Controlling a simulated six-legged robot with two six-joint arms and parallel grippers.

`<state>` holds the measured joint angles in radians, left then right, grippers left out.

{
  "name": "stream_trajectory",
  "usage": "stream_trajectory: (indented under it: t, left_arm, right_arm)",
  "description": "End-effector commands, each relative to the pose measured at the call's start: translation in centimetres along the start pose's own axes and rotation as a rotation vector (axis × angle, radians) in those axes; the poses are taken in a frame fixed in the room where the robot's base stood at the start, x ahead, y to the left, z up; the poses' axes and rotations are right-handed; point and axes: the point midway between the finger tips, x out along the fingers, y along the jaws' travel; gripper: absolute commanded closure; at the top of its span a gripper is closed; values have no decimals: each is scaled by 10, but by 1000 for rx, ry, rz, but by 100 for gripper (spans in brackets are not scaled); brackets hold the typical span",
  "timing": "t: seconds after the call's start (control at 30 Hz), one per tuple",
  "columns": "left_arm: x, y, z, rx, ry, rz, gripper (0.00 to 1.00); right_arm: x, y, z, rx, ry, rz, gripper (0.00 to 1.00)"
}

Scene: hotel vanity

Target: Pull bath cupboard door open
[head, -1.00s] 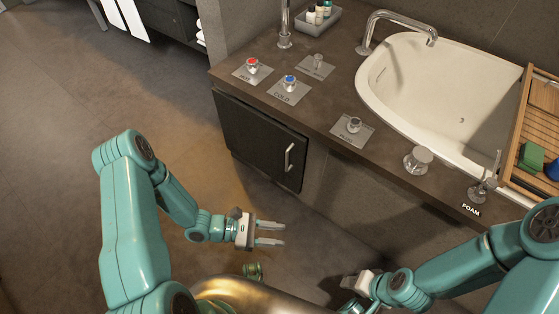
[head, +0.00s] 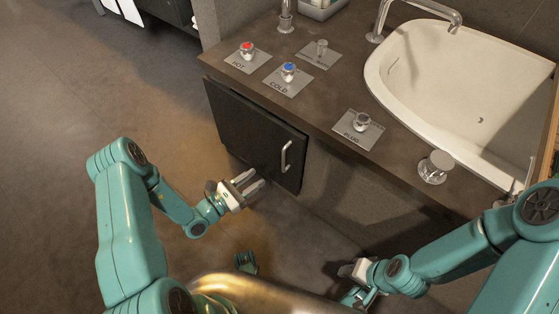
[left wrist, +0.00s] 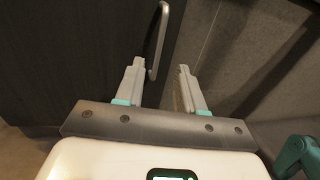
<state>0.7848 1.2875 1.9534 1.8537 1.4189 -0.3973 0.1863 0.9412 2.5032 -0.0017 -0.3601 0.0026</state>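The dark bath cupboard door (head: 248,133) is closed in the front of the vanity, with a vertical silver bar handle (head: 286,157) near its right edge. My left gripper (head: 251,183) is open and empty, a little left of and below the handle in the head view, apart from it. In the left wrist view the handle (left wrist: 158,42) stands beyond the open fingers (left wrist: 157,83), nearer the left finger, with its lower end between the fingertips. My right gripper (head: 350,283) is low at the bottom of the head view; its fingers are mostly hidden.
The counter (head: 335,90) carries the hot knob (head: 247,50), the cold knob (head: 288,71), a plug knob (head: 362,122) and a larger silver knob (head: 436,166). A cream basin (head: 450,80) is set in at the right. The floor (head: 90,110) left of the door is clear.

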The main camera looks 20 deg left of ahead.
Motion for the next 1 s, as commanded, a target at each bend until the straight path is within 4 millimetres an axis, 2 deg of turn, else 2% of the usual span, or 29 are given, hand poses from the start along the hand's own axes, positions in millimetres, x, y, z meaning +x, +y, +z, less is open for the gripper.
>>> stream_trajectory:
  t: [0.03,0.2,0.4,0.6,0.87,0.9,0.97,1.0]
  left_arm:
    - [13,-1,-3,3,-2,-6,62]
    - [53,-1,-3,4,-2,-5,62]
    - [91,1,-2,3,-2,-1,62]
    - [109,2,0,1,-1,1,62]
    - [111,3,0,0,0,2,62]
    - [111,3,0,0,0,2,65]
    - [111,3,0,0,0,2,85]
    - [111,3,0,0,0,2,98]
  right_arm:
    - [6,3,-1,2,2,0,57]
    - [14,7,-4,9,10,1,57]
    - [22,12,-6,15,16,2,57]
    - [25,14,-8,18,19,2,57]
    - [24,14,-8,19,20,2,57]
    - [24,14,-8,19,20,2,57]
    - [24,14,-8,18,19,2,57]
    - [24,14,-8,18,19,2,57]
